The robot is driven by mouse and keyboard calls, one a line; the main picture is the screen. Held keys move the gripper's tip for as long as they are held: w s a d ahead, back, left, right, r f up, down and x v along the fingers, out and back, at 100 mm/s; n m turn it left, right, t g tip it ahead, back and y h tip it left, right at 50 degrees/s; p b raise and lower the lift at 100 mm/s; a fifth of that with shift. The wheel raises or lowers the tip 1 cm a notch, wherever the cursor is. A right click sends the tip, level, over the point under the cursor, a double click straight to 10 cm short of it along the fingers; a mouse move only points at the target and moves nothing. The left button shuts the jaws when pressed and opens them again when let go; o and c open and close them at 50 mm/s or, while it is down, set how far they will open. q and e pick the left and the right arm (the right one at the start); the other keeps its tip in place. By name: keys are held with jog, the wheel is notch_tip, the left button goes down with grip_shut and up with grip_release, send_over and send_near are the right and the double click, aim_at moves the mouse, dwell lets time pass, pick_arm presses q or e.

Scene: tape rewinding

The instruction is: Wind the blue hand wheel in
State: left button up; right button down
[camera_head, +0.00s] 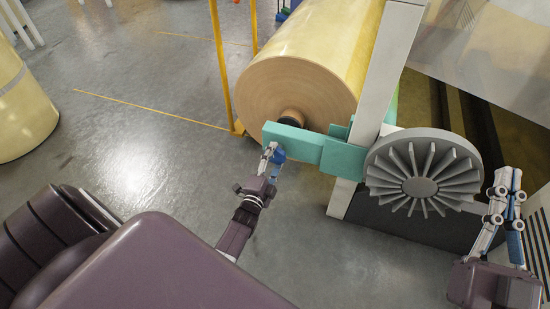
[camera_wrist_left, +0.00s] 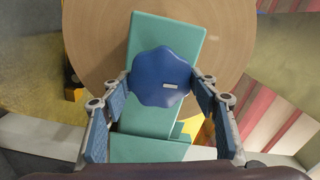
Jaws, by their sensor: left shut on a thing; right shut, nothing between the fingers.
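The blue hand wheel (camera_head: 279,156) sits on the end of a teal arm block (camera_head: 295,142) in front of the big roll. In the left wrist view the hand wheel (camera_wrist_left: 160,77) is a dark blue lobed knob with a small light mark, seen face on. My left gripper (camera_head: 271,155) is shut on it, with one finger at each side of its rim in the left wrist view (camera_wrist_left: 162,88). My right gripper (camera_head: 508,182) is shut and empty at the far right, apart from the wheel.
A large yellow-tan roll (camera_head: 300,70) stands behind the teal block. A grey upright post (camera_head: 385,75) and a big grey finned disc (camera_head: 425,172) are to the right. A yellow post (camera_head: 221,65) stands left of the roll.

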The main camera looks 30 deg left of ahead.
pick_arm(q)
jog(key=shift+f, duration=0.1)
jog(key=o, duration=1.1)
jog(key=v, duration=1.2)
